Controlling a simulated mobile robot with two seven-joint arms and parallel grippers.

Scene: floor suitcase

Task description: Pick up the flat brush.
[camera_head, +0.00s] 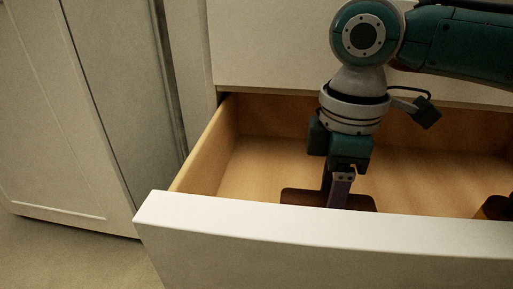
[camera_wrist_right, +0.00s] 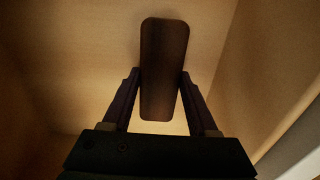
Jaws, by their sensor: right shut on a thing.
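The flat brush (camera_head: 302,196) shows as a dark brown, flat piece low inside the open drawer, just behind its white front. In the right wrist view the flat brush (camera_wrist_right: 163,60) is a long, rounded dark brown bar. My right gripper (camera_head: 338,200) reaches down into the drawer from above. In the wrist view the two fingers of my right gripper (camera_wrist_right: 161,85) are shut on the brush, one at each long side. The drawer front hides the lower part of the brush and the fingertips in the head view. My left gripper is not in view.
The open wooden drawer (camera_head: 260,158) has a white front panel (camera_head: 330,240) close below my right gripper. Another dark brown thing (camera_head: 494,207) lies at the drawer's right, partly cut off by the picture edge. A white cabinet door (camera_head: 60,120) stands at left. The drawer's left part is clear.

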